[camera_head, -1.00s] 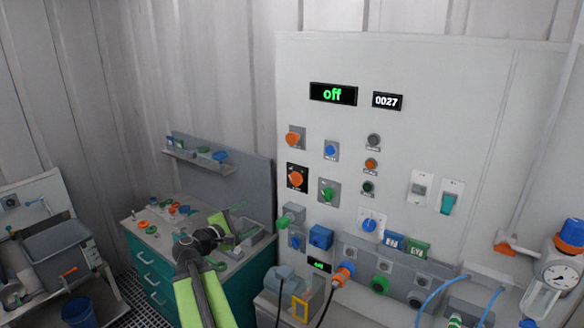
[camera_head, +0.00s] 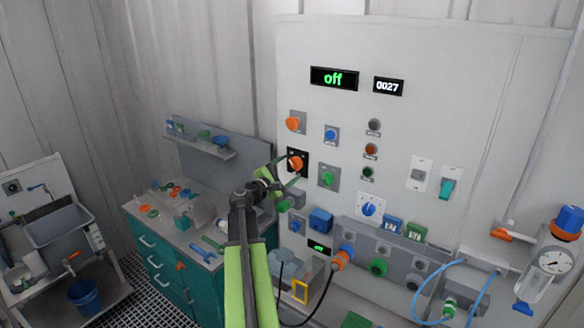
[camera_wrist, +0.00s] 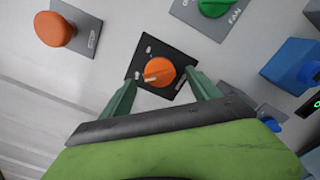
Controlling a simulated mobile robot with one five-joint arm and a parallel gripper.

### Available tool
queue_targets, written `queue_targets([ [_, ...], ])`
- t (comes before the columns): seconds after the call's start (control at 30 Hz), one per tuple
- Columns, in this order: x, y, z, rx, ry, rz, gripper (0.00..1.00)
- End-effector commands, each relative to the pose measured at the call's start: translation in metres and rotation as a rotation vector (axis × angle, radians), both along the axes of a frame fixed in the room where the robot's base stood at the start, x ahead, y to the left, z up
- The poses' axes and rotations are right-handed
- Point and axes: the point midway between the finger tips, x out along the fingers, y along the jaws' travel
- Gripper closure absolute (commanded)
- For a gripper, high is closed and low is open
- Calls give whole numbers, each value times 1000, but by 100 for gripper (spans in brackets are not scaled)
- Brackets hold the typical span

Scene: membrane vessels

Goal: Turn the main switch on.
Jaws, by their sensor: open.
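The main switch looks to be the orange rotary knob (camera_head: 295,163) on a black square plate, on the white panel. It also shows in the wrist view (camera_wrist: 159,72), between and just beyond my fingertips. Its pale pointer mark is turned to the lower left in that view. My gripper (camera_head: 283,172) is open, with its green fingers on either side of the knob in the picture; I cannot tell whether they touch it.
Another orange knob (camera_head: 293,123) sits above, and a blue knob (camera_head: 331,134) and a green knob (camera_head: 327,177) sit to the right. Below are a blue box (camera_head: 320,220) and several connectors. A teal workbench (camera_head: 160,255) stands at the left.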

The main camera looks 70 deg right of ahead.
Motion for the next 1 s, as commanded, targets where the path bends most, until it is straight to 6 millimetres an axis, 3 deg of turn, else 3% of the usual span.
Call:
queue_targets([
  [0.03,-1,-11,0,0,0,-1,29],
  [0.2,-6,-25,0,0,0,0,29],
  [0.5,-7,-27,0,1,0,1,29],
  [0.97,-7,-27,0,1,-1,-1,89],
  [1.0,-5,-35,-1,1,-2,0,91],
])
